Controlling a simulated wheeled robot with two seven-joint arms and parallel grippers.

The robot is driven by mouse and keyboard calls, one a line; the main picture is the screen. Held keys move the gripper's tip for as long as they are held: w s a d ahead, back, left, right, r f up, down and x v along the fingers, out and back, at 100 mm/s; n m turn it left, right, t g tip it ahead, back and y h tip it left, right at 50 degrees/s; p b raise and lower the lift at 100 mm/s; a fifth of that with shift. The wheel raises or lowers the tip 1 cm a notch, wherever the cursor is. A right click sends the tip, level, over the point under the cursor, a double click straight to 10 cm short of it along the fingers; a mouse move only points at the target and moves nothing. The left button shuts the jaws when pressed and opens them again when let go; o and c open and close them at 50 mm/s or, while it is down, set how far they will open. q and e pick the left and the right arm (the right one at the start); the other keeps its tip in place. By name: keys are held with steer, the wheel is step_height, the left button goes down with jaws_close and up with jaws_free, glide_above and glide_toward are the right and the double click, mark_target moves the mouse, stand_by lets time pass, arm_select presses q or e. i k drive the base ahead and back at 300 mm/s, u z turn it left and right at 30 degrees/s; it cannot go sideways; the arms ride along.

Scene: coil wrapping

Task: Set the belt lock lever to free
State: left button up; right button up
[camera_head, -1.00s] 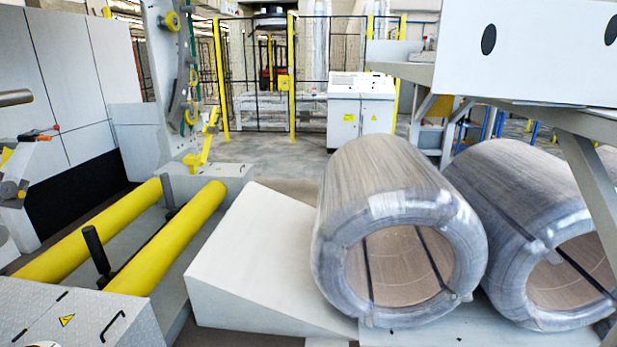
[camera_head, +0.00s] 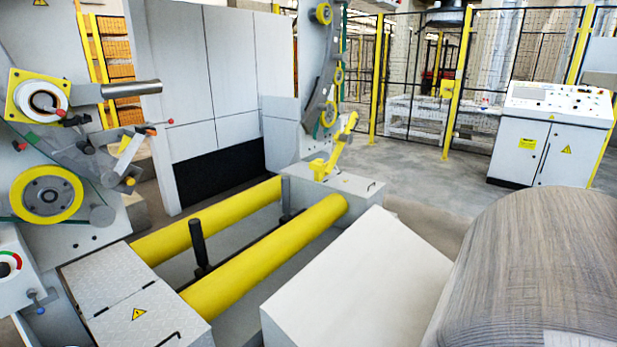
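The wrapping machine's left unit (camera_head: 75,245) stands at the left edge. A thin lever with a red tip (camera_head: 168,121) sticks out to the right from its arm, and another small red tip (camera_head: 57,111) shows at the yellow-framed roller. A small grey lever or knob (camera_head: 38,298) sits low at the left, below a red and green dial (camera_head: 10,262). I cannot tell which of these is the belt lock lever, and no setting can be read. Neither of my grippers is in view.
Two yellow rollers (camera_head: 265,255) lie in front of the machine, with a black upright post (camera_head: 198,243) between them. A pale ramp (camera_head: 360,280) and a wrapped coil (camera_head: 545,275) fill the lower right. A control cabinet (camera_head: 550,135) stands behind; grey floor is clear before it.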

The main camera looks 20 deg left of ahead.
mark_target(31, 293)
steer(key=u, duration=1.15)
steer(key=i, duration=1)
steer(key=u, duration=1.05)
